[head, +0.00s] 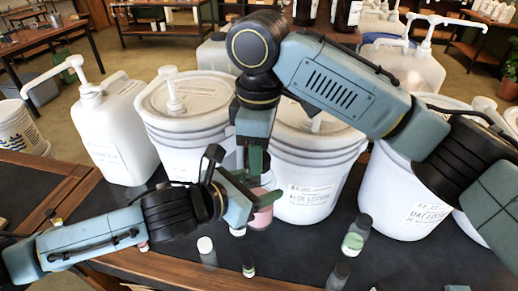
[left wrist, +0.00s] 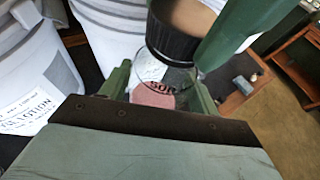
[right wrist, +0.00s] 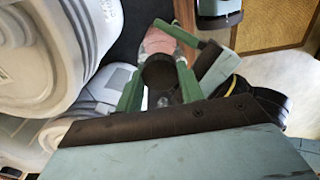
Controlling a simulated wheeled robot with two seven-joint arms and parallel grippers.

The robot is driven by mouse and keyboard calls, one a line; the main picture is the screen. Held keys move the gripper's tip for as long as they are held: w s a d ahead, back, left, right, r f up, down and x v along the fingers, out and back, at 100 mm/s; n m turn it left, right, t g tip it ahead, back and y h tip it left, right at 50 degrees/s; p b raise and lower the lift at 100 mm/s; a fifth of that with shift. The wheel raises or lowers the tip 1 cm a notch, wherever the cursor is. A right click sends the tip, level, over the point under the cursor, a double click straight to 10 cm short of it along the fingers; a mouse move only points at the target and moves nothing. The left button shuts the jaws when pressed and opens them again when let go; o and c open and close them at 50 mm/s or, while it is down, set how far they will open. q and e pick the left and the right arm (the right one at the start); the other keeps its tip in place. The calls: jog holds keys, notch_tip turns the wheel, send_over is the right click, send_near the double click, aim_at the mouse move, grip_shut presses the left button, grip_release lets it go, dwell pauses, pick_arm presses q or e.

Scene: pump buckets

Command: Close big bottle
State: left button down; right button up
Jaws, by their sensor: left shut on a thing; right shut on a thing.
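A clear bottle with pink contents (head: 264,212) is held above the dark tabletop, in front of the white buckets. It also shows in the left wrist view (left wrist: 153,98) and the right wrist view (right wrist: 160,42). My left gripper (head: 257,194) is shut on the bottle's body, with its green fingers on either side. My right gripper (head: 254,160) comes from above and is shut on a black cap (right wrist: 158,73). The cap also shows in the left wrist view (left wrist: 172,38), at the bottle's top. I cannot tell whether it is fully seated.
White pump buckets (head: 195,105) and a white jug (head: 115,130) stand behind the grippers. Small bottles stand in front: a white-capped one (head: 207,250), a dark-capped one (head: 249,267) and a green-labelled one (head: 354,240). The table's wooden front edge (head: 160,265) is close.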

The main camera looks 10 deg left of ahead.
jog(key=m, duration=1)
jog(key=o, duration=1.2)
jog(key=shift+c, duration=0.2)
notch_tip(320, 180, up, 12)
